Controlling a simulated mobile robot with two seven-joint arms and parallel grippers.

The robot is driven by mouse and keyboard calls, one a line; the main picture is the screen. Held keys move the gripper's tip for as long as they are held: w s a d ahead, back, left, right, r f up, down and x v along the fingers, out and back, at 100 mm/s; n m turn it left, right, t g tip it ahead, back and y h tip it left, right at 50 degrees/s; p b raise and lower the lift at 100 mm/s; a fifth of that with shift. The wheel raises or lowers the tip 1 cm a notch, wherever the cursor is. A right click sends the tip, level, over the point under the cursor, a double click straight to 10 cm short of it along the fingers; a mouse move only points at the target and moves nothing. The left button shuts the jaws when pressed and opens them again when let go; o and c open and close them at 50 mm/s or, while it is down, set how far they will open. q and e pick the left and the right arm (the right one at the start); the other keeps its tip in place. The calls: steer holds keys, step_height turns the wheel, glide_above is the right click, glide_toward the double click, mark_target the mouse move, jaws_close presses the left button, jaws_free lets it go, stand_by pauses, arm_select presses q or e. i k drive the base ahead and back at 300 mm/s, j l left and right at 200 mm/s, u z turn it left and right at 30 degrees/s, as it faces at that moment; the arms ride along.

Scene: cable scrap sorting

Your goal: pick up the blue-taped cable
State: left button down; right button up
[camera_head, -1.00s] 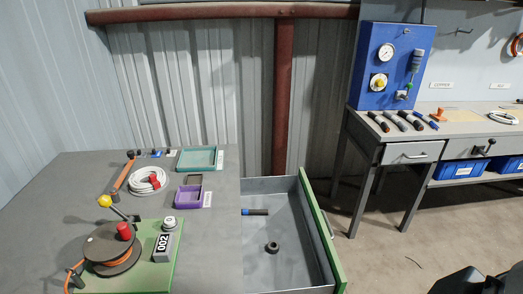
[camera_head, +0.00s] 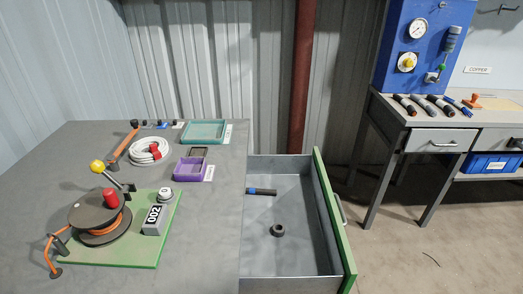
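A short dark cable piece with a blue band (camera_head: 262,191) lies in the open drawer (camera_head: 290,266), near its back left. Several dark cable pieces lie side by side on the right bench. The rightmost of these (camera_head: 459,107) also shows blue on it. I cannot tell from here which blue is tape. Neither of my grippers shows in the head view, and nothing is held in sight.
The drawer's green front (camera_head: 335,225) sticks out into the aisle; a dark ring (camera_head: 277,230) lies inside. The grey table (camera_head: 215,240) holds a cable reel (camera_head: 100,217), a white coil (camera_head: 148,151), a purple tray (camera_head: 189,170) and a teal tray (camera_head: 205,131). Floor is open at right.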

mark_target(247, 191)
steer(key=i+l+u, duration=0.3)
steer(key=l+u, duration=0.3)
steer(key=i+l+u, duration=0.15)
steer(key=l+u, duration=0.15)
steer(key=i+l+u, duration=0.1)
steer(key=l+u, duration=0.15)
steer(key=l, duration=0.1)
